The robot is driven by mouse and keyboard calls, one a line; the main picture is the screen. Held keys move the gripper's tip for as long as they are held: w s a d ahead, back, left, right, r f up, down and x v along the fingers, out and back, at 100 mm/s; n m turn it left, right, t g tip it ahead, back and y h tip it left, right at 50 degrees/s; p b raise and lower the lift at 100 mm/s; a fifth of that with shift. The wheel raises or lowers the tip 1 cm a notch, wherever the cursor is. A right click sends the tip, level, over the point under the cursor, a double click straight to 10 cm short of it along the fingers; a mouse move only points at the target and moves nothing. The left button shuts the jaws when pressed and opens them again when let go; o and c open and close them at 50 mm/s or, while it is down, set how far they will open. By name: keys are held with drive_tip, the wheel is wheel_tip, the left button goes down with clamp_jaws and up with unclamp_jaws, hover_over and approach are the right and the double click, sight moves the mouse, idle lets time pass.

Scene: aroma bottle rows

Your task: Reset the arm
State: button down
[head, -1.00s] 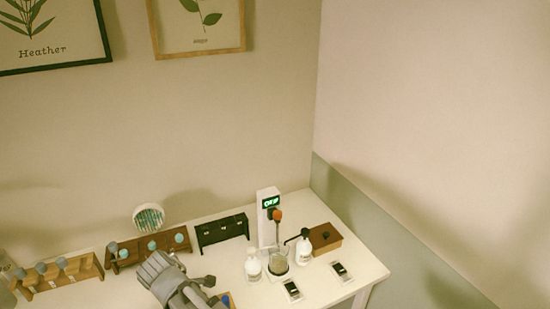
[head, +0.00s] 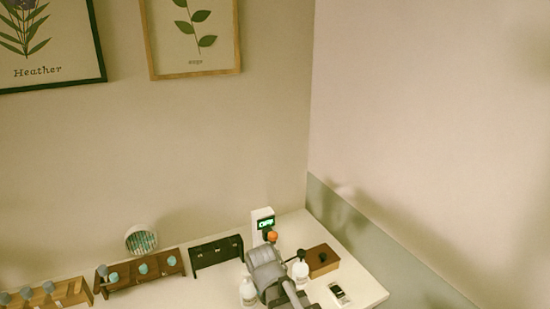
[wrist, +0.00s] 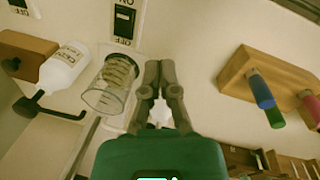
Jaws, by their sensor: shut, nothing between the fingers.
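My gripper (wrist: 158,75) shows in the wrist view with its two dark fingers together and nothing between them. It hangs above the white table, beside a clear beaker (wrist: 110,85) on its left and apart from a wooden rack on its right. In the head view my arm covers the space in front of the device with a green display (head: 263,221), between two white bottles. My fingertips and the beaker are hidden there.
A white pump bottle (head: 301,269) stands beside a brown box (head: 323,260). Another white bottle (head: 248,291) is left of my arm. A switch (head: 340,294) lies at right. A black rack (head: 216,253) and wooden racks (head: 146,272) stand left. The wrist view shows a wooden rack (wrist: 240,75) with coloured bottles.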

drive_tip(key=s+d+f+m+y+b, duration=0.1)
drive_tip(key=d+m, duration=0.7)
drive_tip(key=d, duration=1)
drive_tip(key=shift+f+m+g, duration=0.2)
drive_tip(key=shift+m+g, duration=0.2)
